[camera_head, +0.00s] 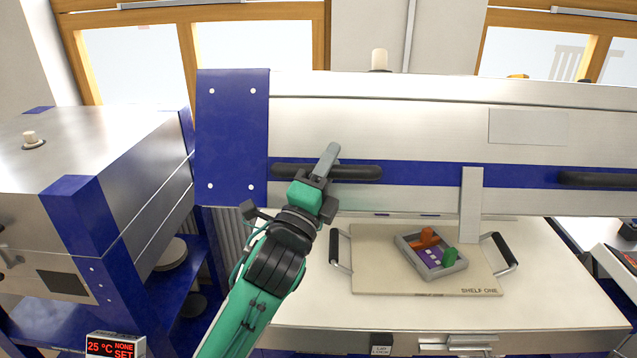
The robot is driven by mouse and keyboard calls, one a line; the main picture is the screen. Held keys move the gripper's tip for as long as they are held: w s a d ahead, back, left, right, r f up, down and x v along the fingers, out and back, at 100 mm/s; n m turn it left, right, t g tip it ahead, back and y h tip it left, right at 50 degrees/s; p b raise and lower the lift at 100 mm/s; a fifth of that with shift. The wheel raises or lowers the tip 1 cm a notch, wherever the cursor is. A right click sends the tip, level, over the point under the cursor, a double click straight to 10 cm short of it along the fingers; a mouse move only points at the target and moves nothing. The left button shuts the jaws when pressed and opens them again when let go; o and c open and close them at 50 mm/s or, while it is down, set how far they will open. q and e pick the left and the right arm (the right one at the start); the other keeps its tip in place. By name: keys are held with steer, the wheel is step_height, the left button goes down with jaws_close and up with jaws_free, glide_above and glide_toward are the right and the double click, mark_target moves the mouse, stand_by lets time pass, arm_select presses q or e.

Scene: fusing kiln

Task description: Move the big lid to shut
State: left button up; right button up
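The big lid (400,130) is a wide silver kiln lid with a blue band and a blue left end panel. It stands raised above the kiln base (390,310), with an open gap below its lower edge. A black bar handle (360,172) is on its front left, and another handle (595,179) is at the right. My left gripper (325,160) is at the left handle, overlapping it. One grey finger shows over the bar; the other is hidden, so its grip is unclear. My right gripper is not in view.
A cream board marked SHELF ONE (375,280) with black handles lies on the base under the lid. It bears a grey tray (459,266) with orange and green pieces. A grey upright strip (471,205) overlaps the lid front. A smaller kiln (90,200) stands left.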

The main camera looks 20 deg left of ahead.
arm_select(q)
steer(key=p+v, duration=0.2)
steer(key=v, duration=1.1)
steer(key=shift+s, duration=0.2)
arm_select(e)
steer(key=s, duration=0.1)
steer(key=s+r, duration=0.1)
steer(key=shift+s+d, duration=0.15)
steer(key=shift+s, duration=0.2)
arm_select(q)
steer(key=shift+a, duration=0.1)
